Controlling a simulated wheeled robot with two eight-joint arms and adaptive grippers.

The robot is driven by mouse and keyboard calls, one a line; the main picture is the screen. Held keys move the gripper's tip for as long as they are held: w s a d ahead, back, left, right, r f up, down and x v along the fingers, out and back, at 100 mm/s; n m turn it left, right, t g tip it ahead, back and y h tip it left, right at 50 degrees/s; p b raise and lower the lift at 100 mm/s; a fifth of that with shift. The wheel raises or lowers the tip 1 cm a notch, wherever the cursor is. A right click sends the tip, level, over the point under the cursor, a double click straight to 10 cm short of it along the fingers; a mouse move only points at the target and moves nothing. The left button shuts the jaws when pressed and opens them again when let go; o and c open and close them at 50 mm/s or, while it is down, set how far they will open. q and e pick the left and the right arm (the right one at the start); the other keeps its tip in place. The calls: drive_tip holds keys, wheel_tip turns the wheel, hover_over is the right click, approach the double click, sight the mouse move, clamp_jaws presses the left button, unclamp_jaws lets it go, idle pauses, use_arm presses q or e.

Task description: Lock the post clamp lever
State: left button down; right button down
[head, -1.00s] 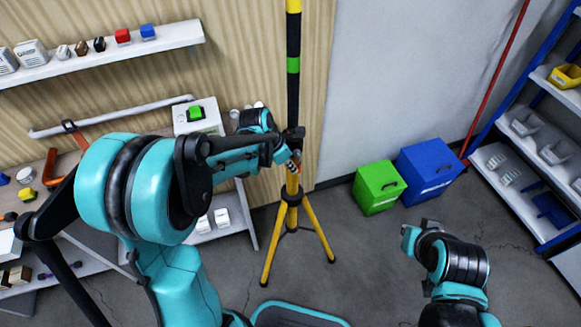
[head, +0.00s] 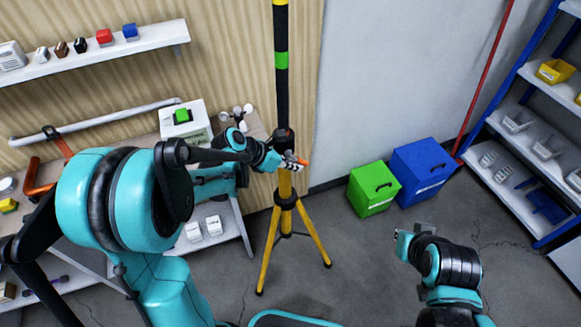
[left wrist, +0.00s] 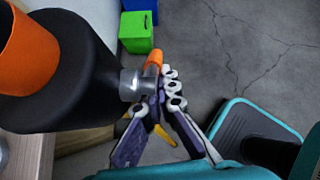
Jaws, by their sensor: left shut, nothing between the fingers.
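The tripod post (head: 281,95) stands upright, dark above and yellow below. Its black clamp collar (head: 284,143) also shows large in the left wrist view (left wrist: 60,85). The clamp lever's orange tip (head: 303,161) sticks out to the right of the post. In the left wrist view the lever has a silver base (left wrist: 131,84) at the collar and an orange end (left wrist: 154,60). My left gripper (head: 291,162) is shut with nothing between its fingers. Its fingertips are right at the lever; I cannot tell whether they touch it. My right gripper (head: 401,243) is away from the post, its fingers unclear.
Yellow tripod legs (head: 313,235) spread over the floor. A green box (head: 371,190) and a blue box (head: 421,170) stand right of the tripod. A bench with a white device (head: 186,122) and cup anemometer (head: 240,113) is left of the post. Blue-framed shelves (head: 515,120) stand at right.

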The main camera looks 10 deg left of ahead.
use_arm(q)
drive_tip(key=shift+w+d+r, duration=0.15)
drive_tip(key=shift+w+d, duration=0.05)
drive_tip(key=shift+d, duration=0.1)
idle(1.2)
drive_tip(key=shift+r, duration=0.15)
